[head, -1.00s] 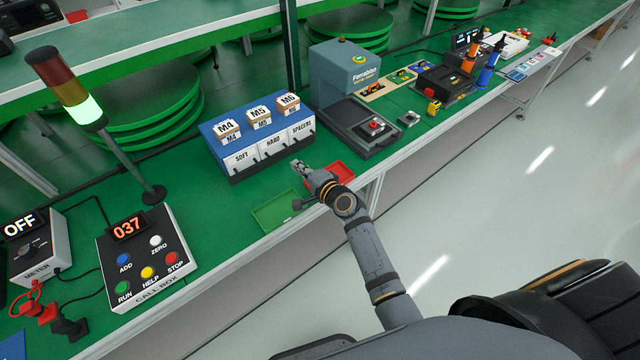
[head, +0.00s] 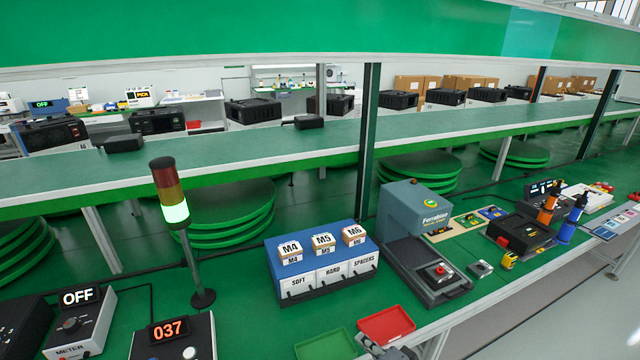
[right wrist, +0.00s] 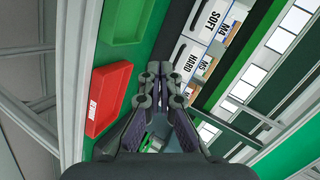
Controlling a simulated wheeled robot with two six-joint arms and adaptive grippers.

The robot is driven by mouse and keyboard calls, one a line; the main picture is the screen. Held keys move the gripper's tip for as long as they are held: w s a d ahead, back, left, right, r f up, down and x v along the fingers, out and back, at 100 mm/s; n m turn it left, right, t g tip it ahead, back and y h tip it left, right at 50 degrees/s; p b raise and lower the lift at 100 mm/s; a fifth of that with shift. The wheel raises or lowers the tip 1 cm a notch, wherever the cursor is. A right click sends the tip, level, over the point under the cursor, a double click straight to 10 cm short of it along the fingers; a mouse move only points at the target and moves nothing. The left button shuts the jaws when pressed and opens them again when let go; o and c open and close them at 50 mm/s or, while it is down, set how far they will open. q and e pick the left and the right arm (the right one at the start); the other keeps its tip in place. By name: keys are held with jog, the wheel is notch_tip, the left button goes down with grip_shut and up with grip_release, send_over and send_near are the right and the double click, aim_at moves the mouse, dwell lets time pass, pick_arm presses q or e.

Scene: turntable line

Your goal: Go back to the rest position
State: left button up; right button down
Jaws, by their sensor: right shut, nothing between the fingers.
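My right gripper (head: 376,348) shows at the bottom edge of the head view, just in front of the red tray (head: 387,325) and right of the green tray (head: 325,345). In the right wrist view its fingers (right wrist: 160,72) are together with nothing between them. The red tray (right wrist: 108,98) and green tray (right wrist: 127,22) lie to the left of the fingers there, apart from them. Most of my right arm is below the head view. My left gripper is not in view.
A blue bin rack (head: 322,268) with labelled drawers stands behind the trays. A grey press machine (head: 425,245) is to its right. A signal tower (head: 176,212), a meter box (head: 80,320) and a call box (head: 180,340) stand left. The floor at lower right is clear.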

jog(key=s+d+f+n+g+h, duration=0.1)
jog(key=s+d+n+g+h, duration=0.35)
jog(key=s, duration=0.45)
jog(key=s+d+f+n+g+h, duration=0.1)
jog(key=s+d+n+g+h, duration=0.15)
jog(key=s+d+n, duration=0.4)
jog(key=s+d+f+m+g, duration=0.1)
jog(key=s+f, duration=0.1)
jog(key=f, duration=1.1)
jog(key=s+d+f+g, duration=0.1)
jog(key=s+d+f, duration=0.15)
jog(key=f, duration=0.95)
jog(key=s+f+g, duration=0.1)
jog(key=s+f, duration=1.7)
jog(key=s, duration=0.1)
jog(key=shift+s+d+m+g, duration=0.3)
jog(key=shift+d, duration=0.05)
